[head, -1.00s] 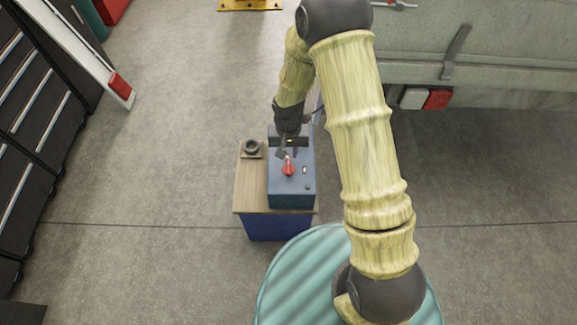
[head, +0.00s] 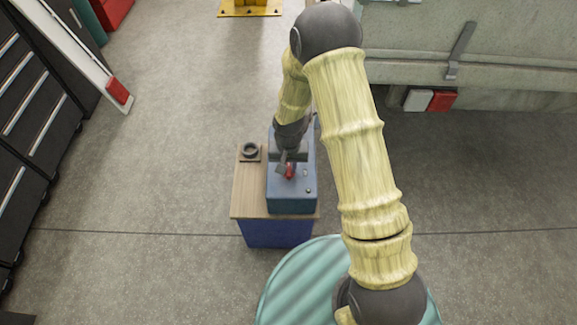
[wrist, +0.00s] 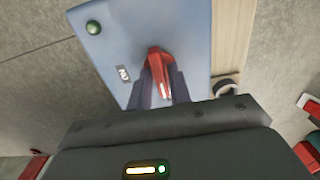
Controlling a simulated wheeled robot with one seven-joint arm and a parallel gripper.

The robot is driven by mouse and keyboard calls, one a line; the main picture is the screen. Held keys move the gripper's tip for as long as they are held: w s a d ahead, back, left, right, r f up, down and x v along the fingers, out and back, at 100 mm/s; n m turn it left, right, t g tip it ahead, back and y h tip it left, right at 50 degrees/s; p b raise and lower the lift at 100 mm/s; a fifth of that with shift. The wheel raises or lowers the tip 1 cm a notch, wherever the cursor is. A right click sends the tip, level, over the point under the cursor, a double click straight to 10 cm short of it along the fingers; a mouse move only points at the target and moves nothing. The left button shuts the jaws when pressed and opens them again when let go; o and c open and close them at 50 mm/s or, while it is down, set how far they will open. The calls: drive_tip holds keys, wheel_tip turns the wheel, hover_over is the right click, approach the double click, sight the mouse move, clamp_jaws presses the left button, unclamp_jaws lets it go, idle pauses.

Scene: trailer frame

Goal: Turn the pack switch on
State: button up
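The pack switch is a red rotary knob (head: 290,171) with a white mark, on top of a blue-grey box (head: 291,198). In the wrist view the knob (wrist: 157,62) stands between the two dark fingers of my gripper (wrist: 161,86), one on each side and close to it. I cannot tell whether the fingers press on it. The white mark on the knob points toward my gripper, and a small "ON" label (wrist: 124,74) sits to the knob's left. A green lamp (wrist: 93,27) is near the box's corner. In the head view my gripper (head: 288,163) partly covers the knob.
The box stands on a small wooden-topped blue cabinet (head: 249,195), beside a dark round part (head: 250,150). Black drawer cabinets (head: 30,130) line the left. A grey trailer side (head: 490,50) is at upper right.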

clamp_jaws()
